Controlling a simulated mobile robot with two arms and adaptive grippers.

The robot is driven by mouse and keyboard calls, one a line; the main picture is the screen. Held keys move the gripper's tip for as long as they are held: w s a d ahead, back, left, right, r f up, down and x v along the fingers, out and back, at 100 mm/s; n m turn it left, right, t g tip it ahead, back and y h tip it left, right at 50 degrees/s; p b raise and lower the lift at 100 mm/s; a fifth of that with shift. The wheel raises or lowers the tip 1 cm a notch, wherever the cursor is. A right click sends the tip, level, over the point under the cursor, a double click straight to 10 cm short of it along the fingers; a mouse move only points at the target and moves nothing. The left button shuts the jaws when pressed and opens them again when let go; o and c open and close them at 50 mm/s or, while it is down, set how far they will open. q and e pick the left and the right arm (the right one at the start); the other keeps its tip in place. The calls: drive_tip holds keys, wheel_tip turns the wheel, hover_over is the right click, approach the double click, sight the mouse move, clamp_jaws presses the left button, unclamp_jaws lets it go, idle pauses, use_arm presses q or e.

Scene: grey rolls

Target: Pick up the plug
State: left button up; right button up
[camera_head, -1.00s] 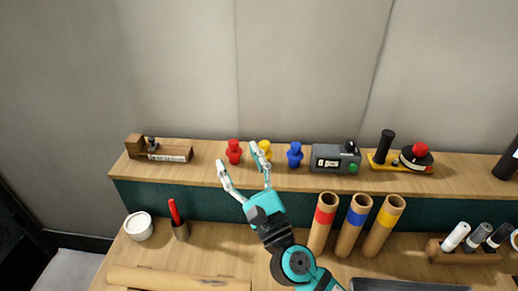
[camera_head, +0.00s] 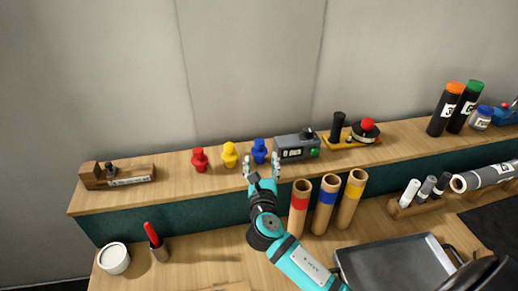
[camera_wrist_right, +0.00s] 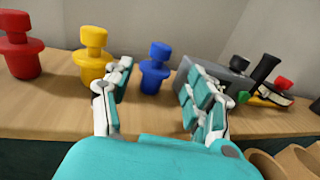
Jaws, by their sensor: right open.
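Three plugs stand upright in a row on the raised wooden shelf: a red plug (camera_head: 199,160), a yellow plug (camera_head: 229,155) and a blue plug (camera_head: 260,151). My right gripper (camera_head: 262,163) is open and empty in front of the blue plug. In the right wrist view, the blue plug (camera_wrist_right: 155,68) shows in the gap between the fingers of my right gripper (camera_wrist_right: 157,72), beyond the palm. The yellow plug (camera_wrist_right: 93,55) is just left of the left finger, and the red plug (camera_wrist_right: 20,45) is farther left. My left gripper is not in view.
A grey counter box (camera_head: 296,148) stands close right of the blue plug. Three cardboard tubes (camera_head: 325,205) with coloured bands stand below the shelf, right of my arm. A wooden block tool (camera_head: 118,177) sits at the shelf's left end. A grey tray (camera_head: 395,265) lies lower right.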

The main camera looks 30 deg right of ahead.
sight(260, 146)
drive_tip(key=x, duration=0.2)
drive_tip(key=shift+w+d+r, duration=0.1)
drive_tip(key=shift+w+d, duration=0.05)
drive_tip(key=shift+w, duration=0.2)
drive_tip(key=p+x, duration=0.1)
drive_tip(key=x, duration=0.1)
drive_tip(key=r+p+x, duration=0.1)
drive_tip(key=x, duration=0.1)
drive_tip(key=shift+w, duration=0.1)
drive_tip(key=shift+w+d+f, duration=0.2)
drive_tip(key=shift+w, duration=0.35)
use_arm(q)
drive_tip(key=shift+w+a+r, duration=0.15)
drive_tip(key=shift+a+r, duration=0.05)
drive_tip(key=shift+r, duration=0.4)
drive_tip(key=shift+w+a+r, duration=0.15)
drive_tip(key=shift+a+r, duration=0.05)
drive_tip(key=shift+r, duration=0.35)
use_arm(e)
drive_tip(key=shift+s, duration=0.1)
clamp_jaws()
